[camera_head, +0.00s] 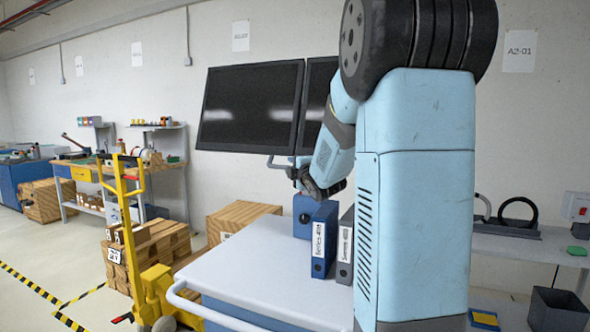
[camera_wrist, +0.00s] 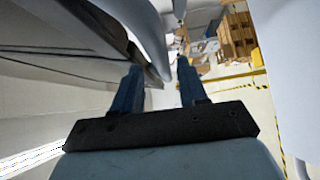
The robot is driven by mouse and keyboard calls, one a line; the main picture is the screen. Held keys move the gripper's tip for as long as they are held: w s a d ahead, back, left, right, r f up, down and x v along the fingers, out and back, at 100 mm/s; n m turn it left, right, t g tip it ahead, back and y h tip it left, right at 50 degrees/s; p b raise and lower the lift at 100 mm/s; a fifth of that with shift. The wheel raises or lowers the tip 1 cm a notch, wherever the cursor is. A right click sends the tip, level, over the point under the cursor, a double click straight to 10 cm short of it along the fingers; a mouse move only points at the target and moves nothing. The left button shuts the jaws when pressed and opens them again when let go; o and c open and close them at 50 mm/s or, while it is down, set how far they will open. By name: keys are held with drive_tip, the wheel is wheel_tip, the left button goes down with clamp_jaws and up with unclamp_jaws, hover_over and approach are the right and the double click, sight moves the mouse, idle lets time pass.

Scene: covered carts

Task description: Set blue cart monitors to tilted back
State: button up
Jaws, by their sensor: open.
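The cart (camera_head: 262,262) has a white top, a pale rail handle and a blue side. Two dark monitors stand above it: the left monitor (camera_head: 250,106) shows nearly whole, and the right monitor (camera_head: 316,98) is largely hidden by my arm. Their screens look close to upright; the exact tilt is hard to judge. A pale grey handle bar (camera_head: 278,164) sits below the monitors. My gripper (camera_wrist: 158,66) is open, its two dark blue fingers apart, with a pale curved bar (camera_wrist: 150,38) reaching between them in the wrist view. Contact cannot be told.
A blue binder (camera_head: 323,240) and a grey binder (camera_head: 345,250) stand on the cart top below my arm. A yellow pallet truck (camera_head: 152,275) and wooden crates (camera_head: 150,250) are at left. A grey bench (camera_head: 510,243) is at right.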

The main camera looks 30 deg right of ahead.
drive_tip(key=s+a, duration=0.1)
drive_tip(key=s, duration=1.2)
drive_tip(key=shift+s, duration=0.15)
drive_tip(key=shift+a+r, duration=0.1)
drive_tip(key=shift+a, duration=0.05)
drive_tip(key=s+a+f+m+g, duration=0.3)
drive_tip(key=s+a+m+g, duration=0.1)
drive_tip(key=s, duration=0.4)
drive_tip(key=s+a+f+m+g+y, duration=0.1)
drive_tip(key=s+a+f+m+g, duration=0.1)
drive_tip(key=s+a+m+g, duration=0.2)
drive_tip(key=s+a+f+m+g, duration=0.3)
drive_tip(key=s+a+m, duration=0.5)
drive_tip(key=s, duration=0.4)
drive_tip(key=shift+s+f+m+g+y, duration=0.3)
drive_tip(key=shift+f+m+g, duration=0.1)
drive_tip(key=shift+g, duration=0.2)
drive_tip(key=shift+w+d, duration=0.1)
